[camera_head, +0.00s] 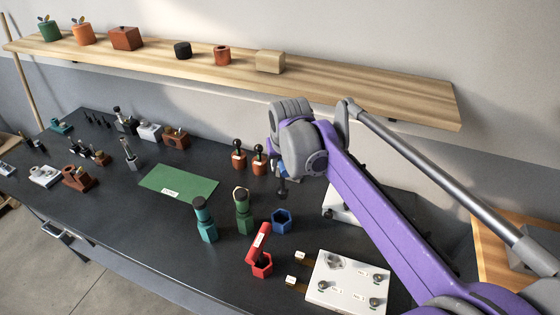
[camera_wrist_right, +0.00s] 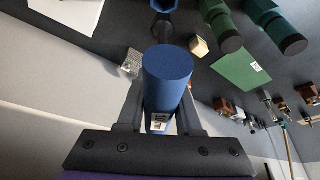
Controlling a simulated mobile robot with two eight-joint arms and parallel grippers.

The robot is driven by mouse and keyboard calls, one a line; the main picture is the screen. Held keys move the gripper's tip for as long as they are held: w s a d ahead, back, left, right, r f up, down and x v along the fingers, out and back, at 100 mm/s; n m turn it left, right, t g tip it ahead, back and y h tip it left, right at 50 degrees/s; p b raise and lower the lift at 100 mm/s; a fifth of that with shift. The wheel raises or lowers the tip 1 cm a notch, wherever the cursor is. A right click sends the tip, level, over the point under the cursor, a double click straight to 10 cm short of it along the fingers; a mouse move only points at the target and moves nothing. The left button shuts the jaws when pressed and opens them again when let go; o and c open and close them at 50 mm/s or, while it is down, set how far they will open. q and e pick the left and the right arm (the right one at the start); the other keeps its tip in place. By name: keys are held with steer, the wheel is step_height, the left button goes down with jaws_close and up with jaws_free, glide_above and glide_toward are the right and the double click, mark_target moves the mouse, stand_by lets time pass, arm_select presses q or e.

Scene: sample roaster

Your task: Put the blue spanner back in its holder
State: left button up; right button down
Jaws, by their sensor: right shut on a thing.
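The blue spanner (camera_wrist_right: 167,72) is in my right gripper (camera_wrist_right: 162,108), its thick blue handle between the two fingers in the right wrist view. In the head view my right gripper (camera_head: 284,175) hangs over the back of the bench, and the arm hides most of the spanner; a dark end points down. The blue hexagonal holder (camera_head: 282,221) stands open and empty on the bench, below and in front of the gripper, apart from the spanner. At the top edge of the right wrist view, a blue part (camera_wrist_right: 163,5) looks like this holder. My left gripper is not in view.
A red spanner (camera_head: 259,240) leans in its red holder (camera_head: 262,266). Green (camera_head: 244,215) and teal (camera_head: 205,218) spanners stand left of the blue holder. A white panel (camera_head: 345,285) lies in front. A green mat (camera_head: 178,185) and a wall shelf (camera_head: 340,85) are behind.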

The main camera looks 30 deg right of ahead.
mark_target(281, 185)
step_height(281, 185, down, 6)
steer(key=b, duration=0.2)
steer(key=shift+w+r+b, duration=0.1)
steer(key=shift+r+b, duration=0.05)
steer(key=shift+b, duration=0.15)
steer(key=shift+f, duration=0.2)
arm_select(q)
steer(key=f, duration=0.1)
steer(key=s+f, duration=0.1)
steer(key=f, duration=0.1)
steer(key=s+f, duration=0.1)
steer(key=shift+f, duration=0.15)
arm_select(e)
steer(key=shift+w, duration=0.1)
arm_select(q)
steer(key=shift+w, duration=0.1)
arm_select(e)
steer(key=shift+f, duration=0.1)
